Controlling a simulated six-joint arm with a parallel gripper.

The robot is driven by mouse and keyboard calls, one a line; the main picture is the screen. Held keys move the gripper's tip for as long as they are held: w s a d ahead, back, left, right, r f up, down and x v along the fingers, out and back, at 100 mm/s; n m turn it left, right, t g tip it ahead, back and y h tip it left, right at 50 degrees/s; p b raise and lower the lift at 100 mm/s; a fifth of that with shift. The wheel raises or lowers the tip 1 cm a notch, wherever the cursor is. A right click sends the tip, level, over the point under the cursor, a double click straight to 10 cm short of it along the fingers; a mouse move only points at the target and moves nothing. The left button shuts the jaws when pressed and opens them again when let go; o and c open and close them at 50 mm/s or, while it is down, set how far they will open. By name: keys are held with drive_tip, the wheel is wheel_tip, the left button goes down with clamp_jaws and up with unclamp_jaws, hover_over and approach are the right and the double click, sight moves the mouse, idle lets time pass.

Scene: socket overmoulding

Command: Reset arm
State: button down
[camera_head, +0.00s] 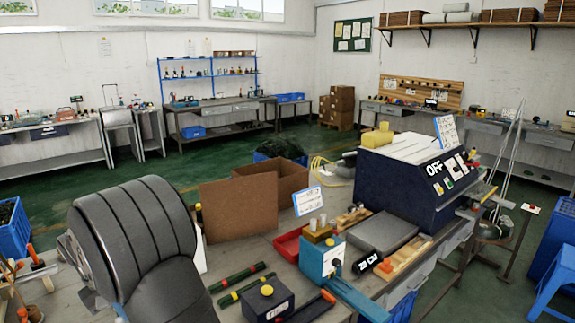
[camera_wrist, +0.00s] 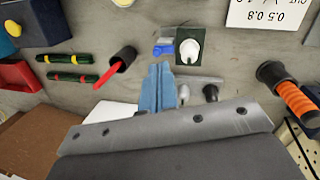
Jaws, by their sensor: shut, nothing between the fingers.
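My gripper (camera_wrist: 159,68) shows in the wrist view as two blue fingers pressed together, with nothing between them. It is over the grey workbench (camera_wrist: 222,62). A dark block with a white knob (camera_wrist: 188,48) and a small blue part (camera_wrist: 163,48) lie just beyond the fingertips. Whether the fingers touch anything cannot be told. In the head view my gripper is not seen; a large grey rounded shape, which looks like my arm, covers the lower left.
Two dark banded rods (camera_wrist: 68,68), a black cup with a red part (camera_wrist: 119,64) and an orange-handled tool (camera_wrist: 290,95) lie around the gripper. In the head view a blue fixture (camera_head: 321,262), red tray (camera_head: 289,246), cardboard box (camera_head: 240,208) and dark machine (camera_head: 400,195) crowd the bench.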

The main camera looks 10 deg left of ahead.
drive_tip(key=shift+w+a+r+m+g+y, duration=0.25)
drive_tip(key=shift+w+a+r+m+y, duration=0.05)
drive_tip(key=shift+w+r+m+y, duration=0.3)
drive_tip(key=shift+w+a+r+m+g+y, duration=0.3)
drive_tip(key=shift+w+r+m+y, duration=0.2)
drive_tip(key=shift+w+m, duration=0.15)
